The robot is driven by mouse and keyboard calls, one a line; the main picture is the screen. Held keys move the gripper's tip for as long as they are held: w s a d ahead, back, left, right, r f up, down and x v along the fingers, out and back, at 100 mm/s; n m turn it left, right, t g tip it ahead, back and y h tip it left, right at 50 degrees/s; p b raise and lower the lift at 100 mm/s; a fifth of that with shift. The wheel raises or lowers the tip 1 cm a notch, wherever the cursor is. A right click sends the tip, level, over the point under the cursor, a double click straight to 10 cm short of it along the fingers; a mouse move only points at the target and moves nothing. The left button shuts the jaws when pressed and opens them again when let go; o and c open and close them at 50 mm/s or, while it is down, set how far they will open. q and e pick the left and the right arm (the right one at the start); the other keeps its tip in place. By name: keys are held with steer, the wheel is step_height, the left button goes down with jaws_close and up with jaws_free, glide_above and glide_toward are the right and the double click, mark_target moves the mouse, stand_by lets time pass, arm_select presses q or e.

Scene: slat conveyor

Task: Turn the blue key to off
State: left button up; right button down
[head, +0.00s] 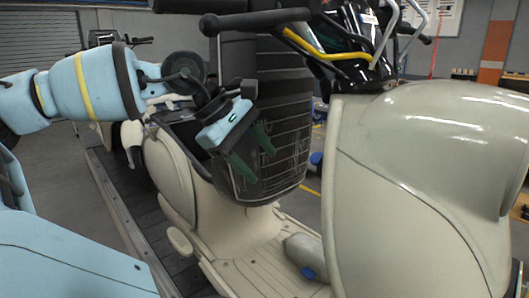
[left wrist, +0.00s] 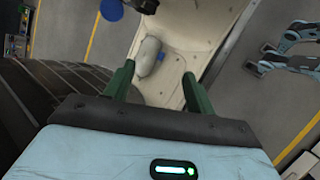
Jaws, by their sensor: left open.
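My left gripper (head: 262,166) is open and empty, in front of the ribbed black seat or panel of a cream scooter (head: 430,160). Its two green fingers point down and to the right in the head view. In the left wrist view the gripper (left wrist: 158,72) spans the view of the scooter's footboard, with nothing between its fingers. A small blue piece (head: 307,272) shows at the end of a pale grey rounded object on the footboard, apart from the gripper; it also shows in the wrist view (left wrist: 161,57). I cannot tell whether this is the blue key. My right gripper is not in view.
The pale grey rounded object (head: 300,247) lies on the footboard. Handlebars and a yellow cable (head: 325,50) are above the gripper. The conveyor edge (head: 120,215) runs along the left. Pale blue and dark jointed parts (left wrist: 290,38) show at the wrist view's upper right.

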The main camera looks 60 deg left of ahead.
arm_select(q)
steer(key=a, duration=0.1)
glide_toward(316, 156)
steer(key=shift+y, duration=0.3)
steer(key=x, duration=0.4)
steer(key=s+x, duration=0.1)
steer(key=x, duration=0.1)
steer(key=shift+d+f+b, duration=0.1)
steer(key=shift+f+b, duration=0.25)
steer(key=shift+b, duration=0.05)
steer(key=shift+w+d, duration=0.3)
steer(key=shift+w, duration=0.4)
steer(key=shift+w+f, duration=0.2)
steer(key=shift+f, duration=0.1)
steer(key=shift+d+f, duration=0.1)
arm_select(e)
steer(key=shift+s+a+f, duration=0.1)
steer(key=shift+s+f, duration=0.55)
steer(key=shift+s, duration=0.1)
